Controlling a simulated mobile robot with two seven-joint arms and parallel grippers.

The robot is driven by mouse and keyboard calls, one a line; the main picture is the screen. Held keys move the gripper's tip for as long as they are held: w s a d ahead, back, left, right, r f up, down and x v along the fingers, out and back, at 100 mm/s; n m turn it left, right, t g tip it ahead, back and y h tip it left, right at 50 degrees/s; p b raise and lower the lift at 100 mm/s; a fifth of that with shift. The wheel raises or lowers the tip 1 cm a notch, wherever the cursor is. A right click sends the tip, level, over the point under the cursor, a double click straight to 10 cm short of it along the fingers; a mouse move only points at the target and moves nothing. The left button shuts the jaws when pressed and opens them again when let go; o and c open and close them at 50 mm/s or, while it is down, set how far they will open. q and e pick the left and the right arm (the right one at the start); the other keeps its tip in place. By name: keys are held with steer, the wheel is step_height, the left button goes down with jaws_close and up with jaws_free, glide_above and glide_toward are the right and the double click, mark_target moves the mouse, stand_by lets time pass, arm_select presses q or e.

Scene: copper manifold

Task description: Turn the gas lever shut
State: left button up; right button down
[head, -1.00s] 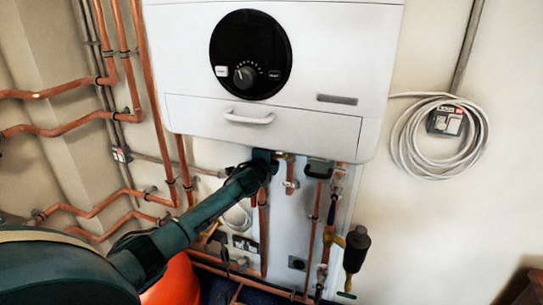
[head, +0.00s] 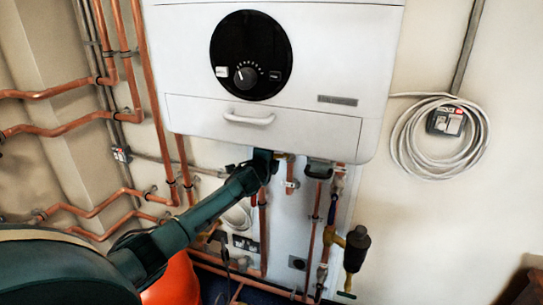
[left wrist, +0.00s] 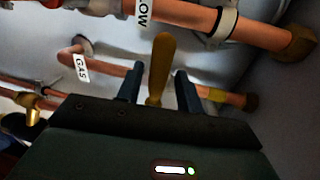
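A yellow lever (left wrist: 160,65) stands up between the two fingers of my left gripper (left wrist: 160,80) in the left wrist view. The fingers are apart, with a gap visible on both sides of the lever. A copper pipe with a white GAS label (left wrist: 82,65) runs behind the fingers. In the head view my left gripper (head: 265,160) is just under the boiler's (head: 310,130) lower edge, and the lever is not clearly visible there. My right gripper is not in view.
A copper pipe labelled LOW (left wrist: 190,17) crosses above the fingers. A valve with a black cylinder (head: 356,250) hangs right of my arm. An orange object (head: 172,282) is below my arm. Copper pipes (head: 75,92) line the left wall. A coiled cable (head: 405,145) hangs at the right.

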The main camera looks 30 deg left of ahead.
arm_select(q)
steer(key=v, duration=1.3)
steer(key=shift+r, duration=0.1)
steer(key=s+d+f+n+g+h, duration=0.2)
steer(key=s+d+f, duration=0.4)
steer(key=d+f, duration=0.15)
steer(key=s+d+f+n+g+h, duration=0.1)
steer(key=s+d+f+n+h, duration=0.2)
steer(key=s+d+f, duration=0.5)
steer(key=s+d+f+n+g+h, duration=0.1)
steer(key=s+d+f+n, duration=0.2)
steer(key=s+d+n, duration=0.1)
steer(key=s+d+f+n+g+h, duration=0.1)
steer(key=s+d+f+n, duration=0.1)
steer(key=s+d, duration=0.4)
steer(key=s+n, duration=0.1)
steer(key=s, duration=0.1)
steer(key=shift+s+d+f+n+p, duration=0.35)
steer(key=shift+d+n, duration=0.05)
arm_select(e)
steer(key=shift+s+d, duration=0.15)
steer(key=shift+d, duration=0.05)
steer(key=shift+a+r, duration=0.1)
